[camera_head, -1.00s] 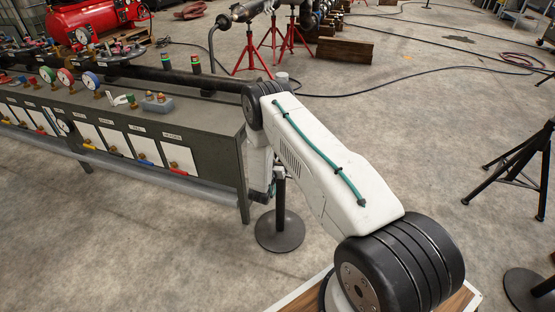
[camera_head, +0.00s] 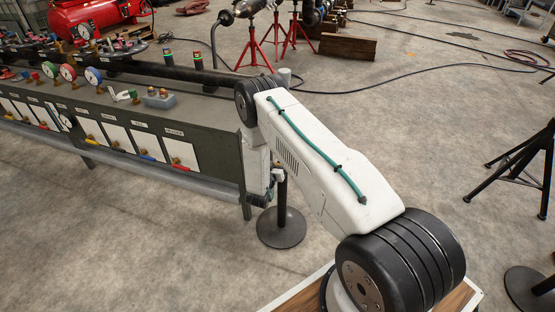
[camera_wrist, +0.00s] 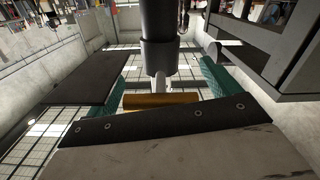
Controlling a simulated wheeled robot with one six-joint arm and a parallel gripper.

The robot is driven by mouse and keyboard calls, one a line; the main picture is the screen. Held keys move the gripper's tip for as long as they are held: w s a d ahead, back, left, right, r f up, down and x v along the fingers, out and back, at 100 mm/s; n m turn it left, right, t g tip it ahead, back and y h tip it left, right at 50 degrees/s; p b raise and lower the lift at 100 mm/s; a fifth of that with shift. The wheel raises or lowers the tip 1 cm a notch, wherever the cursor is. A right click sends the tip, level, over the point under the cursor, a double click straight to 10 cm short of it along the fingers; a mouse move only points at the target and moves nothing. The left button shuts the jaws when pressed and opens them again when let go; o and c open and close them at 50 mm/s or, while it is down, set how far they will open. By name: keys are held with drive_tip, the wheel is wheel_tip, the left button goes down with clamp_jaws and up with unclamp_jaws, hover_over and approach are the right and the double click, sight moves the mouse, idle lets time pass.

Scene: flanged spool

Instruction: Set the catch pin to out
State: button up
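In the wrist view, a brass-coloured cross bar (camera_wrist: 150,101) hangs on a silver rod below a dark round sleeve (camera_wrist: 160,55). I take this to be the catch pin with its handle. My gripper (camera_wrist: 162,88) has teal-padded fingers to the left and right of the bar, standing apart. A gap shows between the bar's right end and the right finger. Near the left finger I cannot tell whether they touch. The near side of the bar is partly hidden by the dark riveted plate. In the head view my forearm hides the gripper and pin.
A grey bench panel (camera_head: 215,150) with gauges and coloured valve handles runs left of my arm. A round-based post (camera_head: 281,228) stands just below the arm's far end. A black trestle (camera_head: 525,165) stands at right. In the wrist view, dark metal (camera_wrist: 285,50) is close at upper right.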

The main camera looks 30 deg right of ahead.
drive_tip(key=shift+d, duration=0.1)
drive_tip(key=v, duration=0.7)
drive_tip(key=shift+s+a, duration=0.25)
drive_tip(key=shift+a, duration=0.1)
